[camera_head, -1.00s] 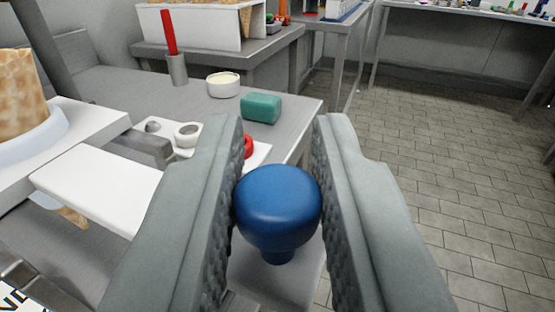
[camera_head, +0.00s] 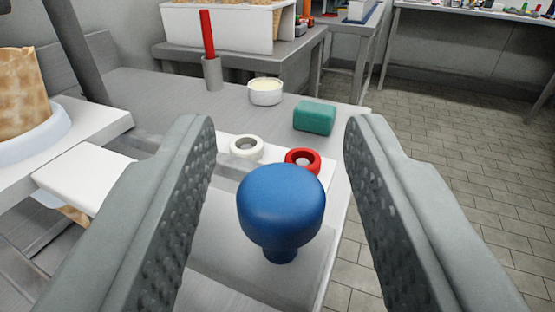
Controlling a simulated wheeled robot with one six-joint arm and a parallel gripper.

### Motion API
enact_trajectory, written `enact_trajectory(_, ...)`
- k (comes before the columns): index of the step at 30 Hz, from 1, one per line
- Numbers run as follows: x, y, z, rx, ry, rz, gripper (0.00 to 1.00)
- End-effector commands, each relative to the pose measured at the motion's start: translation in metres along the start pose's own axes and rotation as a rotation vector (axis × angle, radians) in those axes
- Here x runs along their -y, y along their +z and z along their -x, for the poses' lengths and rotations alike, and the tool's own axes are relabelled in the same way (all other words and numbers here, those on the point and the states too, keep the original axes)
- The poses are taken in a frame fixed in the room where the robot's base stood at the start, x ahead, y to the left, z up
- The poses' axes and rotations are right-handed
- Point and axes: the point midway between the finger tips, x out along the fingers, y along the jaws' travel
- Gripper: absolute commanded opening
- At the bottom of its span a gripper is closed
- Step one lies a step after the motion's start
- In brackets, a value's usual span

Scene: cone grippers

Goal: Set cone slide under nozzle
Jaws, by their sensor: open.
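My gripper (camera_head: 281,145) is open, with its two grey padded fingers standing apart on either side of a blue round knob (camera_head: 281,205). The knob is upright on a short stem, with a clear gap to each finger. A white slide plate (camera_head: 85,176) lies at the left, partly hidden behind my left finger. A bit of tan cone (camera_head: 75,214) shows beneath its near edge. I cannot make out a nozzle for certain, nor whether the knob joins the slide.
A large waffle-patterned piece (camera_head: 18,92) stands at the left. Open floor (camera_head: 450,150) lies right.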

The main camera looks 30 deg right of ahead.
Motion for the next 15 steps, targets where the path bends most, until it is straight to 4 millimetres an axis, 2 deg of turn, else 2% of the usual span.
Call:
enact_trajectory(10, 0.000, 0.000, 0.003, -0.001, 0.000, 0.000, 0.41)
enact_trajectory(15, 0.000, -0.001, 0.019, -0.001, 0.001, -0.001, 0.41)
